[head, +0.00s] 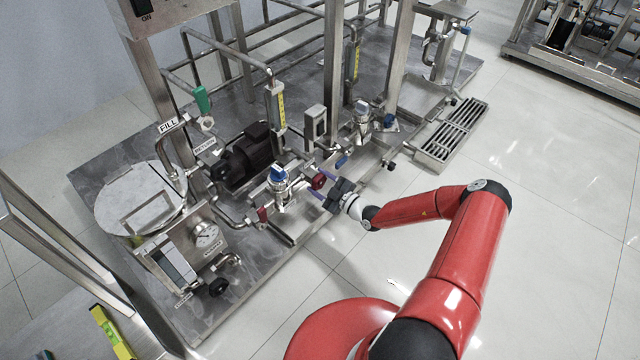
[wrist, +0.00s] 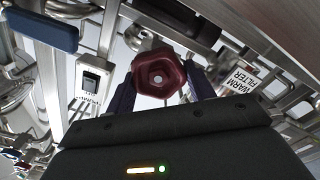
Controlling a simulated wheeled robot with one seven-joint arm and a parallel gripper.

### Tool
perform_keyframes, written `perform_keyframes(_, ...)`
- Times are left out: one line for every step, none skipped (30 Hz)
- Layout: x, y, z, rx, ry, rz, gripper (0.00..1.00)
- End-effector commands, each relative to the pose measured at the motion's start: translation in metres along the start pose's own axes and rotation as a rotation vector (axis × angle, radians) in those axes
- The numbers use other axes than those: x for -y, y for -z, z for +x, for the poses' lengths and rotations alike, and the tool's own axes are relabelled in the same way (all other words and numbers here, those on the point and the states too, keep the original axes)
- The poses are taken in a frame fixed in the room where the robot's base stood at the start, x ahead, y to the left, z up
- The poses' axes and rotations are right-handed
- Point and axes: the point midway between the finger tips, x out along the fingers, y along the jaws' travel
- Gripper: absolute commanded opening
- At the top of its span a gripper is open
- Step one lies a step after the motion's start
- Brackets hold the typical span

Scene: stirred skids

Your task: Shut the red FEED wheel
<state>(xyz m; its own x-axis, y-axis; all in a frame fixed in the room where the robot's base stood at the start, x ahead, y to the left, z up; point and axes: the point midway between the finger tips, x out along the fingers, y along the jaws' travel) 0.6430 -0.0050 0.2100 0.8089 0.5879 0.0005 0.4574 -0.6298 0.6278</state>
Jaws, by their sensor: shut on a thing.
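The red wheel (wrist: 158,75) is a small dark-red handwheel with a pale centre, in the middle of the wrist view. In the head view it (head: 319,181) sits at the front of the skid, right of the blue-topped valve. My gripper (wrist: 160,92) has its two purple-blue fingers on either side of the wheel and is shut on it. In the head view my gripper (head: 318,187) reaches the wheel from the front right. The wheel's FEED label cannot be read in either view.
A second dark-red handle (head: 263,215) sits further left. The floor (head: 540,220) at right is clear.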

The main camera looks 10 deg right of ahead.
Motion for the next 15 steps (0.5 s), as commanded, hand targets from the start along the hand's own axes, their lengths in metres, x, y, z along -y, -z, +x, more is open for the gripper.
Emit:
perform_keyframes(0.0,-0.0014,-0.0006,0.003,0.001,0.026,0.31)
perform_keyframes(-0.0001,-0.0013,-0.0005,0.003,0.001,0.041,0.31)
perform_keyframes(-0.0002,-0.0013,-0.0005,0.003,0.001,0.061,0.31)
perform_keyframes(-0.0003,-0.0013,-0.0005,0.003,0.001,0.073,0.31)
perform_keyframes(-0.0003,-0.0013,-0.0005,0.003,0.001,0.085,0.31)
perform_keyframes(-0.0004,-0.0012,-0.0005,0.003,0.001,0.099,0.31)
perform_keyframes(-0.0005,-0.0012,-0.0005,0.003,0.001,0.108,0.31)
perform_keyframes(-0.0005,-0.0012,-0.0005,0.003,0.001,0.117,0.31)
perform_keyframes(-0.0006,-0.0012,-0.0005,0.003,0.001,0.126,0.31)
perform_keyframes(-0.0007,-0.0012,-0.0005,0.003,0.0,0.132,0.31)
perform_keyframes(-0.0007,-0.0011,-0.0005,0.003,0.0,0.138,0.31)
perform_keyframes(-0.0008,-0.0011,-0.0005,0.003,0.0,0.144,0.31)
perform_keyframes(-0.0009,-0.001,-0.0005,0.003,0.0,0.147,0.31)
perform_keyframes(-0.0009,-0.001,-0.0005,0.003,0.0,0.15,0.31)
perform_keyframes(-0.0009,-0.001,-0.0005,0.002,0.0,0.153,0.31)
